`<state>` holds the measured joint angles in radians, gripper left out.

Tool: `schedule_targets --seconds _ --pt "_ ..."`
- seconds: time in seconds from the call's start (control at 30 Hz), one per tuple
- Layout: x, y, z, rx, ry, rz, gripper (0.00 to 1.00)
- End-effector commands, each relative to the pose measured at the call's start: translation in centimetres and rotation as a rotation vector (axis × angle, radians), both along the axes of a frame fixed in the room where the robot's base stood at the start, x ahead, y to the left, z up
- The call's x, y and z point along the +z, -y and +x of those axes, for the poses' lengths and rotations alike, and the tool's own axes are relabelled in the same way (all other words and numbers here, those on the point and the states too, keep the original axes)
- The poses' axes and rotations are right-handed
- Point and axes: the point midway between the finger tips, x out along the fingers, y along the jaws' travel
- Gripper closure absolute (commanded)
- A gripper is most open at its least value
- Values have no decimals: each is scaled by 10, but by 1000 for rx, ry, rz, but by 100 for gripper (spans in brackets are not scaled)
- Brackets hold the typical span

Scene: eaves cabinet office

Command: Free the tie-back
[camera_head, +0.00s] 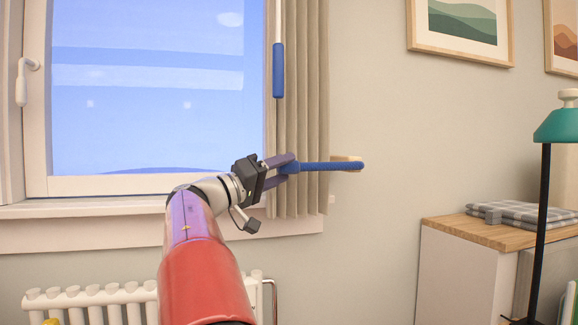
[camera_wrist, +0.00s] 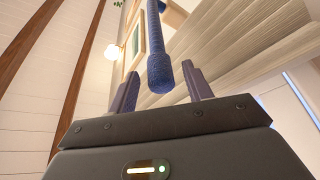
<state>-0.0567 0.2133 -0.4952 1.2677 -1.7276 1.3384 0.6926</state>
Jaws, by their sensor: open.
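The tie-back (camera_head: 325,166) is a blue band running level across the lower part of the beige curtain (camera_head: 305,100). Its right end reaches a pale wooden peg or hook (camera_head: 347,158) on the wall. My gripper (camera_head: 288,166) is at its left end, in front of the curtain, with the fingers pointing right. In the wrist view my gripper (camera_wrist: 163,88) is open, with the blue end of the tie-back (camera_wrist: 162,72) between its fingers and a visible gap on each side. How the band meets the peg is too small to tell.
A white rod with a blue handle (camera_head: 278,70) hangs in front of the curtain, above my gripper. The window (camera_head: 150,90) and sill (camera_head: 90,225) are left, a radiator (camera_head: 90,302) below. A cabinet (camera_head: 455,270) and teal lamp (camera_head: 557,125) stand right. The wall between is bare.

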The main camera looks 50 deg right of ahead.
Motion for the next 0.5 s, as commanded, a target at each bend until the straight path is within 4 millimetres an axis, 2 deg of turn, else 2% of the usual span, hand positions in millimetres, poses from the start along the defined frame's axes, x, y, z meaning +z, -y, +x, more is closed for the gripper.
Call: schedule_targets --seconds 0.1,0.2,0.5 --pt "5 15 -3 -2 0 1 50" --pt "6 21 -4 1 0 2 50" --pt "6 24 -5 1 0 3 50"
